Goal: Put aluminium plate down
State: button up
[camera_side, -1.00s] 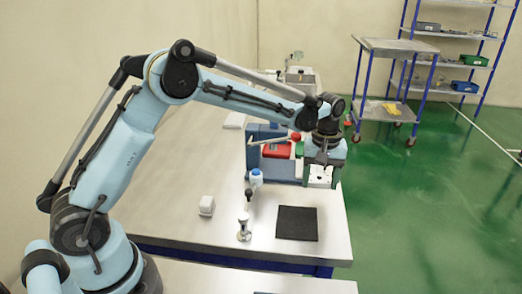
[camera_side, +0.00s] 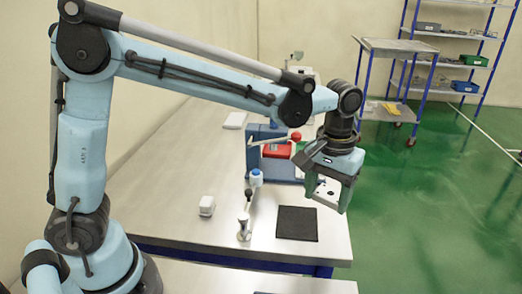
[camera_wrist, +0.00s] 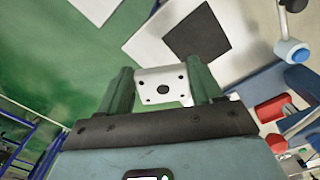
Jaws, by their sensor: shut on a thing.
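The aluminium plate (camera_wrist: 163,87) is a light, flat plate with a dark centre hole and smaller holes near its edges. My gripper (camera_wrist: 162,90) is shut on it, with a green finger at each side of the plate in the wrist view. In the side view the plate (camera_side: 327,190) hangs between the fingers of my gripper (camera_side: 329,194), in the air near the right edge of the table. A dark square mat (camera_side: 297,223) lies on the table to the lower left of the plate; it also shows in the wrist view (camera_wrist: 197,32).
A blue machine (camera_side: 258,136) with red parts stands behind. Green floor (camera_side: 430,220) lies beyond the table's right edge.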

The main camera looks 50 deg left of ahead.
jog(key=s+m, duration=0.6)
jog(key=m, duration=0.6)
send_over(289, 220)
notch_tip(289, 220, down, 7)
jog(key=shift+f, duration=2)
jog(key=shift+f, duration=0.1)
jog(key=o, duration=1.1)
